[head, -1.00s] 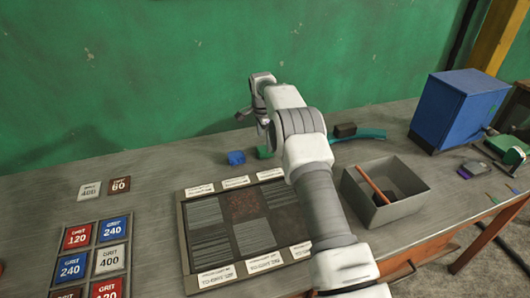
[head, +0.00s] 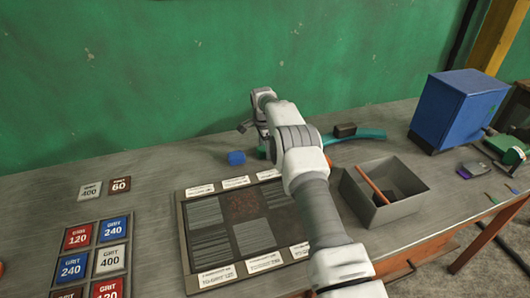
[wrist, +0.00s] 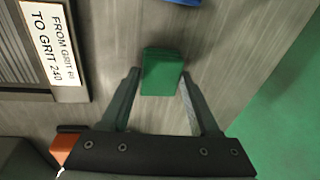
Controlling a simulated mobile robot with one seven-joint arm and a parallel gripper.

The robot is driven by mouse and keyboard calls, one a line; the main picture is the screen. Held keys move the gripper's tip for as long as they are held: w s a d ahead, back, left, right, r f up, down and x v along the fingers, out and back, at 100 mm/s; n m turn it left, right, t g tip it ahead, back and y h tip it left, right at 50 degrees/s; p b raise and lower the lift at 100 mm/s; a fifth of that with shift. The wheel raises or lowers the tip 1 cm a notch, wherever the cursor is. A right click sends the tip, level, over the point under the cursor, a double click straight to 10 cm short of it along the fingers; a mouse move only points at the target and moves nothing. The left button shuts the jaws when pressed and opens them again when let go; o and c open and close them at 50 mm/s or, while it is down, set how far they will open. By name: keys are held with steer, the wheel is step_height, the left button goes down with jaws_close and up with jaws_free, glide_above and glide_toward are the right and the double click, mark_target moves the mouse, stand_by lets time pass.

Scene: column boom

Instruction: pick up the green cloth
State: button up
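The green cloth (wrist: 162,72) shows in the wrist view as a small folded dark green block on the grey bench. My gripper (wrist: 161,78) is open, with one finger on either side of the cloth's near part. A gap shows on the left; the right finger is very close, and I cannot tell whether it touches. In the head view my arm largely hides the cloth.
A blue block (head: 236,158) lies just left of my gripper. The framed panel with labels (head: 184,235) is in front. A grey bin (head: 400,211), teal strip (head: 365,134) and blue cabinet (head: 450,115) stand right. A green wall (head: 150,70) rises behind.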

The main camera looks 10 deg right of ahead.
steer(key=c, duration=0.7)
steer(key=shift+o, duration=0.2)
